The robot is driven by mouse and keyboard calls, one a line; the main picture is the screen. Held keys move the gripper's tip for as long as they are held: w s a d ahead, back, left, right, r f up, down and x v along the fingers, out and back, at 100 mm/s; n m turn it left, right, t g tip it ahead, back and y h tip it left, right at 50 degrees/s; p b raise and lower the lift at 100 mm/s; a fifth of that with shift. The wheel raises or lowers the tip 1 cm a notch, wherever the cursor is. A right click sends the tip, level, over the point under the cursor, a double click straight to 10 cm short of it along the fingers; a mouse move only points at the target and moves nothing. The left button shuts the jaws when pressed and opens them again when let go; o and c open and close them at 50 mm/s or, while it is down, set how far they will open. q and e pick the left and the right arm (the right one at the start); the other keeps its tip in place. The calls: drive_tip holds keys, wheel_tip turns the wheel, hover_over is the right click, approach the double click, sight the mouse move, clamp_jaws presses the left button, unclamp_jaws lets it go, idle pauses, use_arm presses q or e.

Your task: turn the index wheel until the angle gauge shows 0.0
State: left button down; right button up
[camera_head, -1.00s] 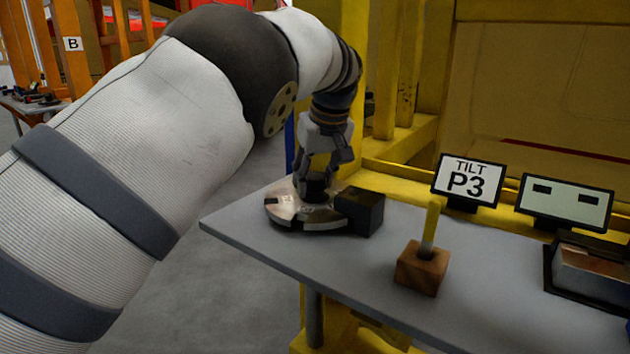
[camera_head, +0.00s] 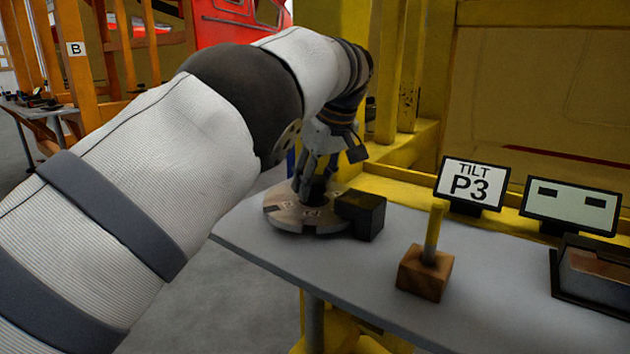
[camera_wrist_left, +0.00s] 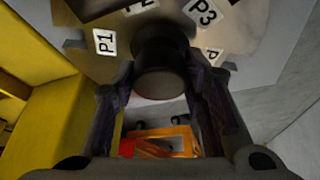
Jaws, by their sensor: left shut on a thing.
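The index wheel (camera_head: 283,217) is a round, flat metal disc on the left end of the grey table. A dark knob (camera_head: 317,190) stands up from it. My left gripper (camera_head: 316,182) is shut on this knob from above, its wrist tilted. In the left wrist view, the dark round knob (camera_wrist_left: 160,70) sits between my two fingers, and the wheel (camera_wrist_left: 235,45) carries white labels, with P1 and P3 readable. The angle gauge seems to be the screen (camera_head: 571,204) at the right; it shows two dark dashes and no readable number. My right gripper is out of view.
A black block (camera_head: 362,214) sits against the wheel's right side. A wooden block with a yellow peg (camera_head: 424,272) stands in front of a TILT P3 sign (camera_head: 471,184). A dark-framed metal box (camera_head: 595,280) is at the right. Yellow framework rises behind the table.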

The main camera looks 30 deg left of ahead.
sight(324, 206)
use_arm(q)
drive_tip(key=c, duration=1)
unclamp_jaws()
drive_tip(key=v, duration=0.7)
drive_tip(key=shift+r, duration=0.15)
